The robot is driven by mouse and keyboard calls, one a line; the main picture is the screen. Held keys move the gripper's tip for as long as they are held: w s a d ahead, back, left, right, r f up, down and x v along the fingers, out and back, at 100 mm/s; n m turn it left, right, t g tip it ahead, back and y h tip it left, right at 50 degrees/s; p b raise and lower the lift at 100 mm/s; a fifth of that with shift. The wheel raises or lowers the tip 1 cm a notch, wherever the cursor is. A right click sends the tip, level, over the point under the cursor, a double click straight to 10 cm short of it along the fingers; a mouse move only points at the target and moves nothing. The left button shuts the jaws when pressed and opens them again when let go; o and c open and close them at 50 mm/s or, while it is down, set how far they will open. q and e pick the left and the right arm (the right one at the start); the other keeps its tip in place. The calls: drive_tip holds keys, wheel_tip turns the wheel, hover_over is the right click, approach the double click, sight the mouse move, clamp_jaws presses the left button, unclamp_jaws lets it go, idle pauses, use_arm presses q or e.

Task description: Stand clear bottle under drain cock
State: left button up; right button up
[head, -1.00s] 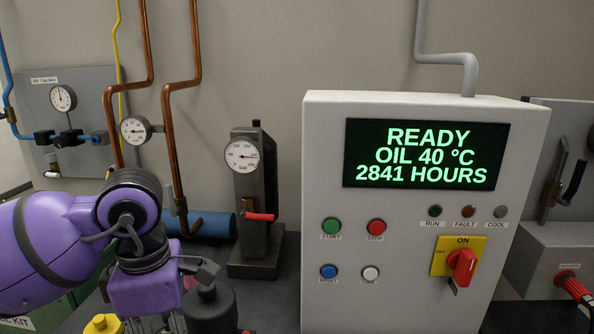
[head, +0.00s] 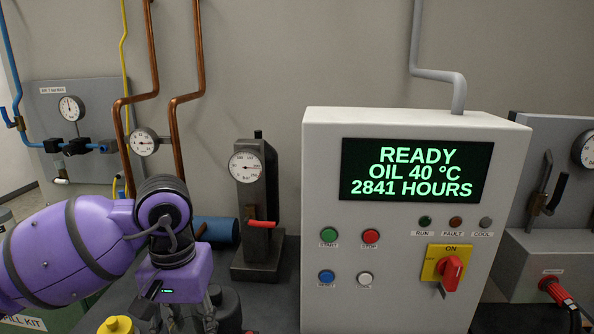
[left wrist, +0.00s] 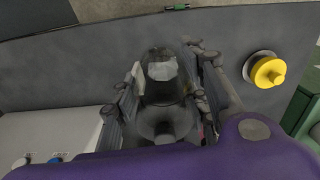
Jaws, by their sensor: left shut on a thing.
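My left gripper (head: 192,322) reaches down at the bottom left of the head view, its fingertips cut off by the edge. In the left wrist view its fingers (left wrist: 162,88) are shut around a see-through, dark-looking bottle (left wrist: 162,70) with a pale patch. The bottle's base is hard to make out. I cannot tell surely which fitting is the drain cock. A small tap (head: 61,180) hangs under the blue pipework on the left wall panel, and a red-handled valve (head: 263,224) sits on the dark gauge block. My right gripper is not in view.
The grey control cabinet (head: 400,285) blocks the right. A blue cylinder (head: 218,229) lies behind.

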use_arm(q)
drive_tip(key=shift+s+d+r+p, duration=0.25)
drive_tip(key=shift+r+p, duration=0.05)
drive_tip(key=shift+r, duration=0.15)
drive_tip(key=shift+s+d+r+p, duration=0.25)
drive_tip(key=shift+r, duration=0.15)
drive_tip(key=s+f, duration=0.4)
drive_tip(key=f, duration=0.1)
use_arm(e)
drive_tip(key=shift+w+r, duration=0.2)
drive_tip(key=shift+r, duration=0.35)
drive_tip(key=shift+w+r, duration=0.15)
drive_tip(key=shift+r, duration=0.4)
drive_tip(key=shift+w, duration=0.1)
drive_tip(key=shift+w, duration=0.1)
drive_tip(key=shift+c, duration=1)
use_arm(q)
drive_tip(key=shift+d, duration=0.1)
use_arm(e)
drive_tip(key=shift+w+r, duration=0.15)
